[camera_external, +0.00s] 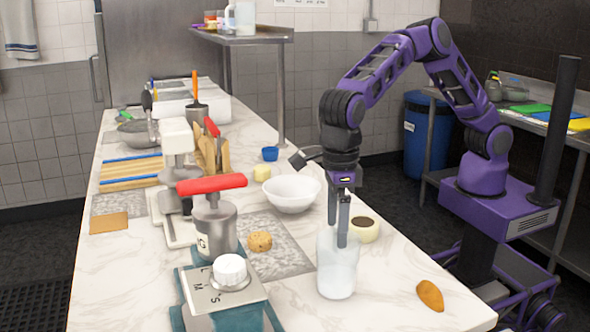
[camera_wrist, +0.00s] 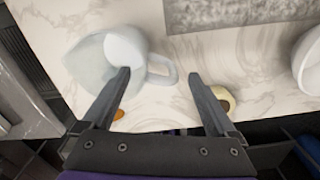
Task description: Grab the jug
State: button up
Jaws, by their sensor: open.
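The jug (camera_external: 337,272) is pale and translucent and stands upright near the right edge of the marble counter. In the wrist view the jug (camera_wrist: 97,62) is at upper left, its handle (camera_wrist: 172,72) pointing right. My gripper (camera_external: 338,230) is open and points down at the jug's rim; in the external view its fingers overlap the jug's top. In the wrist view my gripper (camera_wrist: 158,76) has its left finger in front of the jug's wall and its right finger beyond the handle, so the handle appears between them. I cannot tell whether either finger touches the jug.
A small cup with dark contents (camera_external: 364,229) stands close behind the jug. A white bowl (camera_external: 291,192) is farther back. An orange-brown item (camera_external: 430,295) lies to the right near the counter edge. A red-handled appliance (camera_external: 213,225) stands left. The counter (camera_external: 385,318) in front is clear.

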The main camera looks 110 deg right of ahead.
jog(key=shift+s+f, duration=0.15)
jog(key=shift+f, duration=1.35)
jog(key=shift+s+f, duration=0.15)
jog(key=shift+f, duration=1.3)
grip_shut()
